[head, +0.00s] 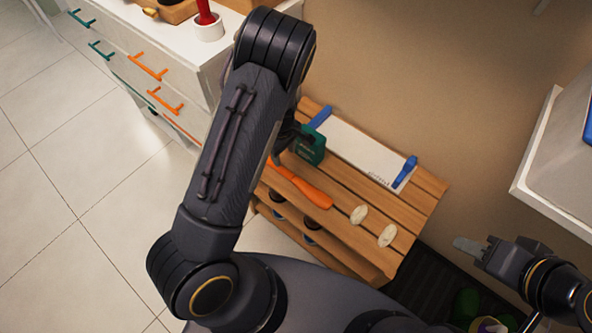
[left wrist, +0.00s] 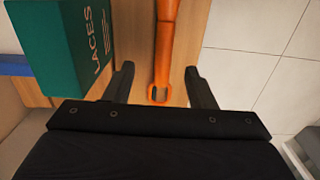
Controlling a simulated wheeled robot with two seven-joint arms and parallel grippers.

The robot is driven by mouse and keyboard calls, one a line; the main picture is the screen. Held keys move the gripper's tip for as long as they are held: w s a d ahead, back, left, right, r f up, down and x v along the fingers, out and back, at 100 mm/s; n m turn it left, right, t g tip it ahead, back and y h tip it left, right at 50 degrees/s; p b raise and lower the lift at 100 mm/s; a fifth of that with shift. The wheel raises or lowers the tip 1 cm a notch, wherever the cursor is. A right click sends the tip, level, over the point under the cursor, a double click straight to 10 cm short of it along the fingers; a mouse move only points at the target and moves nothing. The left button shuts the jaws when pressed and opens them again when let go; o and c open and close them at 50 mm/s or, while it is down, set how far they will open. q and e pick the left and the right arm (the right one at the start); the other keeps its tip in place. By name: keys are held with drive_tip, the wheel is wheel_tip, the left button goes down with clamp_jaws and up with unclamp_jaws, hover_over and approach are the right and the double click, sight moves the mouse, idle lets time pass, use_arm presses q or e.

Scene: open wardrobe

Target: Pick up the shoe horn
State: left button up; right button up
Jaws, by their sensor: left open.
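A green box marked LACES (left wrist: 62,45) stands close beside the left finger. A white board with blue ends (head: 358,152) lies behind on the bench, with two pale oval pieces (head: 388,235) to the right. A white drawer cabinet (head: 150,55) is at upper left.

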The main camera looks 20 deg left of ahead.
sight(284, 169)
use_arm(q)
drive_tip(key=f, duration=0.3)
drive_tip(key=shift+s+a, duration=0.1)
drive_tip(key=shift+a, duration=0.1)
drive_tip(key=shift+s+f+b, duration=0.1)
drive_tip(key=shift+f+b, duration=0.15)
drive_tip(key=shift+b, duration=0.05)
drive_tip(key=f, duration=0.3)
drive_tip(key=f+b, duration=0.1)
drive_tip(key=f, duration=0.1)
drive_tip(key=shift+s+d, duration=0.1)
drive_tip(key=shift+d, duration=0.2)
drive_tip(key=shift+r, duration=0.15)
drive_tip(key=c, duration=1)
